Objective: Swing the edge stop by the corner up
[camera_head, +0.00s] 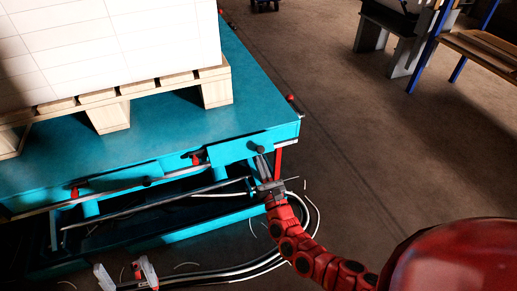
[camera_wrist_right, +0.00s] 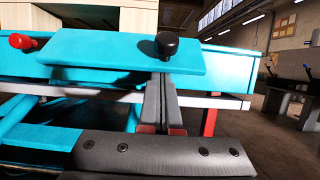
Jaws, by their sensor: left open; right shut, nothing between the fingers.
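The edge stop by the corner (camera_head: 232,151) is a teal plate with a black knob (camera_head: 260,149) on the front side of the teal table (camera_head: 250,105). It looks lowered, slanting outward without standing above the tabletop. The right wrist view also shows the plate (camera_wrist_right: 110,58) and the knob (camera_wrist_right: 167,44). My right gripper (camera_head: 262,165) is shut and empty, pointing up just below the knob. In the right wrist view its fingertips (camera_wrist_right: 161,76) are at the plate's lower edge; I cannot tell whether they touch.
A wooden pallet (camera_head: 216,90) with a white stack (camera_head: 110,40) stands on the table. A second teal stop (camera_head: 122,177) lies further left. Red knobs (camera_head: 195,158) sit along the edge. A bench (camera_head: 470,45) is far right; the floor between is clear.

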